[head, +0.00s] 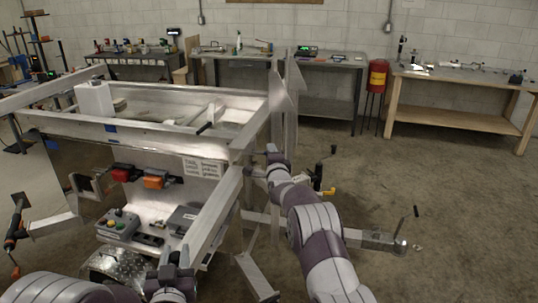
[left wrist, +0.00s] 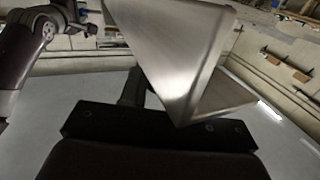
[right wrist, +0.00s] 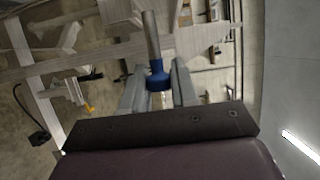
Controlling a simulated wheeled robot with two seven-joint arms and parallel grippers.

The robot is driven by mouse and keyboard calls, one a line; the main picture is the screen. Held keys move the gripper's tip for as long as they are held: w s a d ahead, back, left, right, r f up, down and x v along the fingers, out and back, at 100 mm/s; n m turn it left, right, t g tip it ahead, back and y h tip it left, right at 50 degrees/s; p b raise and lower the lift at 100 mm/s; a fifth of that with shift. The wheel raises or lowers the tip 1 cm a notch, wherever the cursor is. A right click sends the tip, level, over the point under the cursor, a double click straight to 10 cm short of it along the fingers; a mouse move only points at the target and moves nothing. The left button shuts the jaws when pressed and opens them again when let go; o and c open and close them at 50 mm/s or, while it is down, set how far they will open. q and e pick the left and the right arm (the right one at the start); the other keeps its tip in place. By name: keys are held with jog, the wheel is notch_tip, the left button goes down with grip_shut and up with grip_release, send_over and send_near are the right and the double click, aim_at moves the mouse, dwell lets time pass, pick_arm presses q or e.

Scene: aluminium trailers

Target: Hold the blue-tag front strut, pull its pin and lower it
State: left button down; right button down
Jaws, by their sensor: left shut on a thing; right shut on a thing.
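A pale metal strut (head: 216,213) slopes down from the trailer's near corner toward my left gripper (head: 176,260), which is shut on it near its lower end. In the left wrist view the strut (left wrist: 187,60) is a bright angled metal profile rising from the jaws. My right gripper (head: 277,153) is beside the upright bars at that corner. In the right wrist view it is shut on the blue head of a pin (right wrist: 157,77), with the bare grey shaft pointing away from the jaws. Whether the pin's tip still sits in a hole is unclear.
The aluminium trailer (head: 190,139) fills the left, with a control box (head: 118,223) and an orange part (head: 153,182) at its front. A hitch beam (head: 375,240) sticks out right of my right arm.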

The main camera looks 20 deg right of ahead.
pick_arm(q)
jog(key=shift+r, duration=0.15)
pick_arm(e)
jog(key=c, duration=0.9)
grip_release()
jog(key=shift+s+d, duration=0.1)
jog(key=shift+d, duration=0.15)
jog(key=shift+a, duration=0.1)
jog(key=v, duration=1.2)
